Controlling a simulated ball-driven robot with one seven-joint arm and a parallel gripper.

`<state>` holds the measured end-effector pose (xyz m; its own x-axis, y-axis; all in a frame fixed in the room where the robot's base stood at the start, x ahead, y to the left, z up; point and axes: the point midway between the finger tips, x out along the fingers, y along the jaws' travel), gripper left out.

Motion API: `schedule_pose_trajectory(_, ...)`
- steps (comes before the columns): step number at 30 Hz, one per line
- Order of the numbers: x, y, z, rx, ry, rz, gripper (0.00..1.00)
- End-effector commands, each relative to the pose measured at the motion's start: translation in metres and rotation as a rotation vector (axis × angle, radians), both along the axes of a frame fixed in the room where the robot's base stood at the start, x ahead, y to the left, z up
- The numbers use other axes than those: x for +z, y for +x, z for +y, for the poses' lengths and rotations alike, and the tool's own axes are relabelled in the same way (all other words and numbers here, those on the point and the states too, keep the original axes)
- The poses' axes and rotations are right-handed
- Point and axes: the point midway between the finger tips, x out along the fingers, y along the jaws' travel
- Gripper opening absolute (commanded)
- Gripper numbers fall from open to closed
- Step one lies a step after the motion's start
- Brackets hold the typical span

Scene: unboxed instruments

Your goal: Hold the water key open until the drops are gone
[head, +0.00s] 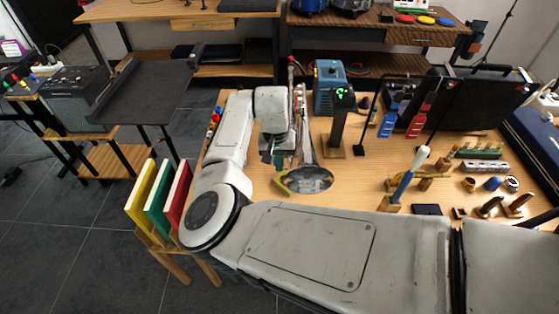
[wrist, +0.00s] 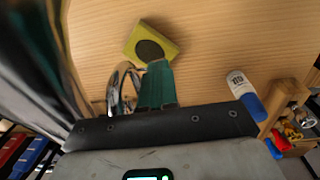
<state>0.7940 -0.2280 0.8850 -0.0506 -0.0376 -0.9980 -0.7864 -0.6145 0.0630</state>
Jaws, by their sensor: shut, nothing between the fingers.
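The silvery instrument lies on the wooden table in the head view, with its shiny bell (head: 312,180) toward the near side and slim tubes running back from it. My gripper (head: 279,163) points down just left of those tubes. In the wrist view its green fingers (wrist: 157,70) are together with nothing between them. A curved chrome tube (wrist: 117,88) shows close beside the fingers, on their left; I cannot tell whether they touch. A yellow block with a dark round patch (wrist: 150,44) lies just beyond the fingertips. I cannot make out the water key or any drops.
Bare tabletop (head: 355,180) lies right of the bell.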

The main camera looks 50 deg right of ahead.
Motion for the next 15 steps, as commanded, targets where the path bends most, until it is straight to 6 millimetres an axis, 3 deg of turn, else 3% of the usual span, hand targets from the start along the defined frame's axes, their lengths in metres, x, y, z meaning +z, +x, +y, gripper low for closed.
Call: schedule_pose_trajectory(15, 0.0066, -0.0009, -0.0003, -0.001, 0.000, 0.001, 0.00)
